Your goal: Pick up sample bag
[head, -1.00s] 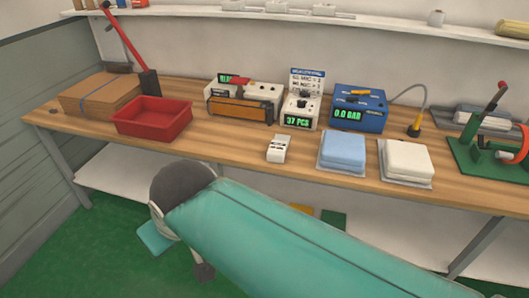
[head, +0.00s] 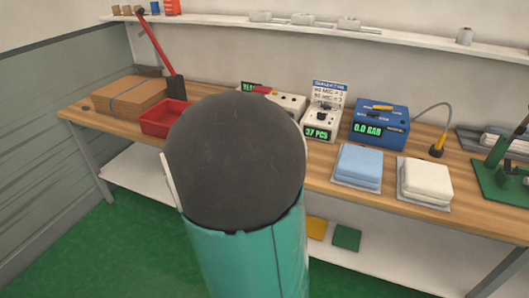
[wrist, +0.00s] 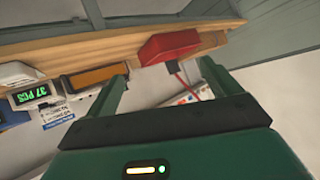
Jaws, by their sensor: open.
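No thing that is clearly a sample bag can be told apart. Two candidates are a light blue folded pad (head: 358,167) and a white folded pad (head: 425,181), each on a pale sheet on the bench, right of my arm in the head view. My gripper (wrist: 162,71) shows in the wrist view with its two green fingers wide apart and nothing between them. In the head view my arm hides the gripper and part of the bench.
The wooden bench (head: 240,174) also bears a red tray (head: 160,119), a cardboard stack (head: 130,95), a counter reading 37 PCS (head: 322,121) and a blue gauge box (head: 380,123). A shelf (head: 300,29) runs above. The wrist view shows the red tray (wrist: 168,45) beyond the fingers.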

